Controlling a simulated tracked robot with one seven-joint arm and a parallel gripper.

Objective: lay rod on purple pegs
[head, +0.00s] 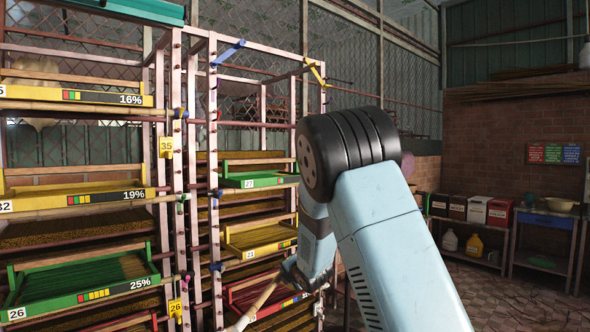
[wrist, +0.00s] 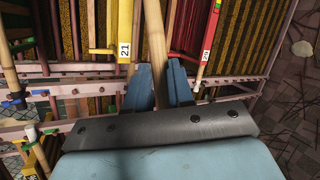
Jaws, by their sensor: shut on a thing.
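The rod is a pale bamboo pole (wrist: 154,40) held between the blue fingers of my gripper (wrist: 161,88). In the wrist view it runs up and away from the fingers. In the head view my gripper (head: 292,276) is low in front of the rack, and the rod (head: 258,303) slants down to the left; its lower end leaves the picture. Small coloured pegs stick out from the rack posts. The rod is apart from both.
Racks hold yellow trays (head: 75,195), green trays (head: 85,282) and a red tray (head: 262,302). Another bamboo pole (head: 60,111) lies across the left rack. A blue peg (head: 228,52) and a yellow peg (head: 318,72) stand high.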

